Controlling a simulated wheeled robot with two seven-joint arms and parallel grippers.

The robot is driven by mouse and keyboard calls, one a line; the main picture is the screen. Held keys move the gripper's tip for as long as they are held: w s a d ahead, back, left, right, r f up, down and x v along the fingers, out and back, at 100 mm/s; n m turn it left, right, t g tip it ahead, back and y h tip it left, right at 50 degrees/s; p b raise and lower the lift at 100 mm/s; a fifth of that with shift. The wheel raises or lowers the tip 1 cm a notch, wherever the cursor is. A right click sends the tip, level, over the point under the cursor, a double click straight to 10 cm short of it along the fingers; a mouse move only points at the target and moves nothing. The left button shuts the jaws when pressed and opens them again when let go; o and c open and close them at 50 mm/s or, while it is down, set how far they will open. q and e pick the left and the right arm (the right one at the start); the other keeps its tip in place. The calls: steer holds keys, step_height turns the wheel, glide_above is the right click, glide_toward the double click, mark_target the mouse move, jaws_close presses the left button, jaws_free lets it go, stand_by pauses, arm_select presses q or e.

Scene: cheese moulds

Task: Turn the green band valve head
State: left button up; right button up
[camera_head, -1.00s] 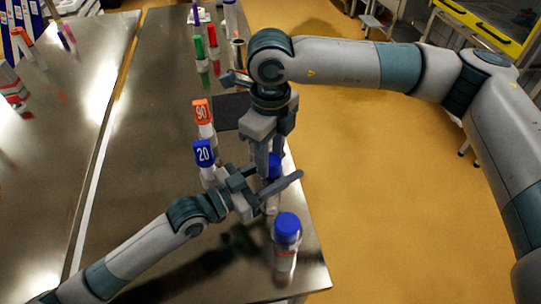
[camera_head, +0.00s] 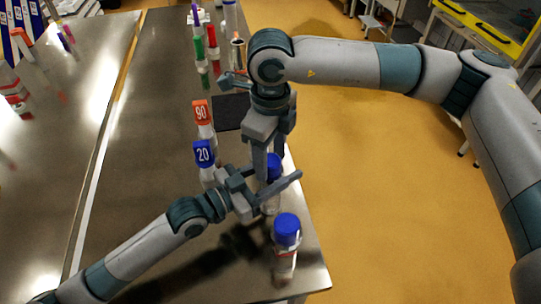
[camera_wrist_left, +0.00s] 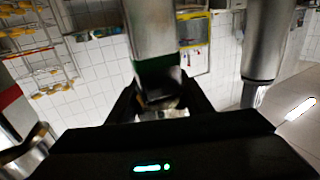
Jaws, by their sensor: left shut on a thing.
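In the left wrist view a grey metal cylinder with a dark green band (camera_wrist_left: 157,66), which looks like the green band valve head, comes down between the two dark fingers of my left gripper (camera_wrist_left: 163,108). The fingers are around its lower end. In the head view my left gripper (camera_head: 268,178) comes in from the left and lies across a clear bottle with a blue cap (camera_head: 274,167); the green band is hidden there. My right gripper (camera_head: 268,160) points down just above and beside this cap; its fingertips are partly hidden, so its opening is unclear.
Another blue-capped bottle (camera_head: 287,235) stands at the near right table edge. Bottles marked 90 (camera_head: 202,112) and 20 (camera_head: 204,152) stand left of my grippers. A dark square (camera_head: 229,112) lies behind.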

mark_target(271, 159)
arm_select(q)
steer(key=shift+f, duration=0.1)
arm_select(e)
step_height(271, 159, up, 12)
stand_by(0.7)
arm_select(q)
steer(key=o, duration=1.5)
steer(key=shift+c, duration=0.2)
steer(key=v, duration=1.2)
